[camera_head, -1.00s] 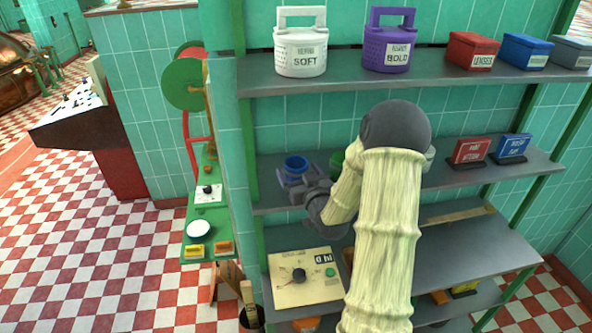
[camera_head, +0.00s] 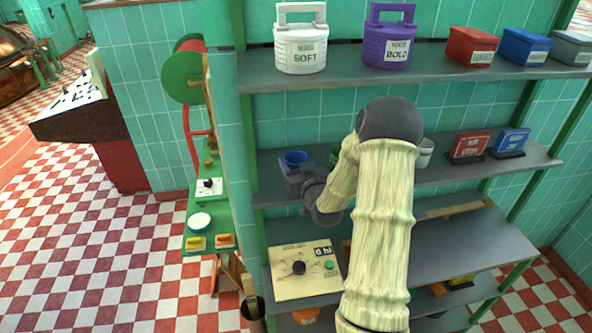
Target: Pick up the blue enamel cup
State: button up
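The blue enamel cup (camera_head: 296,157) stands upright at the left end of the middle shelf (camera_head: 450,176). Its open rim and dark blue inside show, and its lower part is hidden by my gripper. My gripper (camera_head: 297,170) is at the cup's near side, close against it or around it. I cannot tell whether the fingers touch the cup or how far apart they are. My pale arm comes up from the bottom and covers the middle of the shelves.
A green cup (camera_head: 336,153) is partly hidden behind my arm, just right of the blue cup. A whitish cup (camera_head: 426,152), a red box (camera_head: 468,145) and a blue box (camera_head: 512,141) stand farther right. The upper shelf (camera_head: 345,79) overhangs; a dial panel (camera_head: 305,271) sits below.

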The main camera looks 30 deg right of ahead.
jog(key=shift+r, duration=0.1)
notch_tip(320, 180, up, 10)
jog(key=b, duration=0.3)
jog(key=shift+b, duration=0.35)
dwell(0.7)
